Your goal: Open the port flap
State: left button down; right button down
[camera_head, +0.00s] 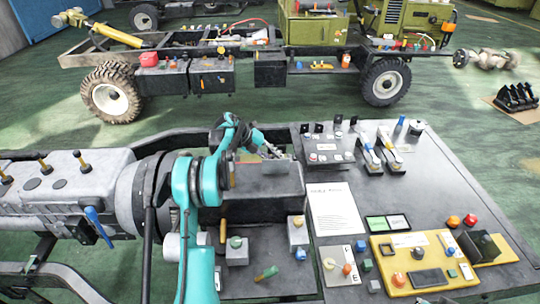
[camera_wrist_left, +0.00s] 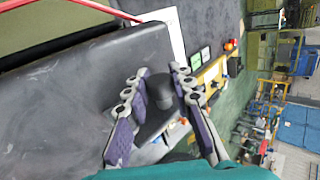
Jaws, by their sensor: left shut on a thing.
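A dark box (camera_head: 255,205) stands on the bench, and a small grey plate (camera_head: 277,167), which looks like the port flap, stands near its top right edge. My left gripper (camera_head: 283,154) reaches over the box from behind, with its fingertips at the plate. In the left wrist view, the fingers of my left gripper (camera_wrist_left: 160,72) are on both sides of a dark rounded knob (camera_wrist_left: 158,95) and shut on it. The dark box surface (camera_wrist_left: 60,100) fills the left of that view. How the knob joins the flap is hidden. My right gripper is not in view.
A dark bench (camera_head: 445,185) carries a paper sheet (camera_head: 335,208), a yellow panel (camera_head: 430,262) with buttons, and a switch board (camera_head: 328,143). A grey engine-like unit (camera_head: 65,185) lies left. A green truck chassis (camera_head: 240,60) stands behind, across clear floor.

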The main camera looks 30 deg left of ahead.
pick_arm(q)
jog(key=shift+w+a+f+n+g+h, duration=0.4)
jog(key=shift+w+n+g+h, duration=0.15)
jog(key=shift+g, duration=0.25)
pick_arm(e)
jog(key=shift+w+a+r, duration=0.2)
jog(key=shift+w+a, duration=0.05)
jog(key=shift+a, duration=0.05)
pick_arm(q)
jog(key=c, duration=1.3)
grip_release()
jog(key=shift+w, duration=0.1)
jog(key=shift+o, duration=0.2)
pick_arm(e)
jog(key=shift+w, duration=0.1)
pick_arm(q)
jog(key=v, duration=1.2)
